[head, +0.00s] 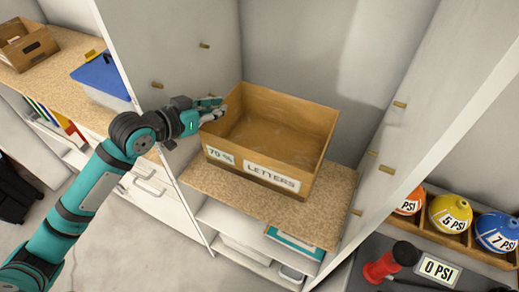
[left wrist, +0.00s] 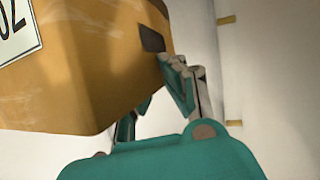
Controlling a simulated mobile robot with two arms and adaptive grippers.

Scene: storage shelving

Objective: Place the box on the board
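The box (head: 240,160) is an open-topped tan carton with white labels, one reading LETTERS. In the head view it is over the speckled board (head: 325,215) in the open cabinet, turned slightly; whether its base touches the board is unclear. My left gripper (head: 214,109) is at the box's left wall, with its fingers at the rim. In the left wrist view the box (left wrist: 85,75) fills the upper left, and the left gripper (left wrist: 155,105) has a finger against its side near a dark handle slot, the other partly hidden behind the edge. My right gripper is not in view.
White cabinet walls (head: 180,45) with wooden pegs stand on both sides of the box. A blue-lidded bin (head: 100,78) and a brown crate (head: 28,45) sit on the left shelf. Coloured balls (head: 450,213) sit in a wooden rack at right.

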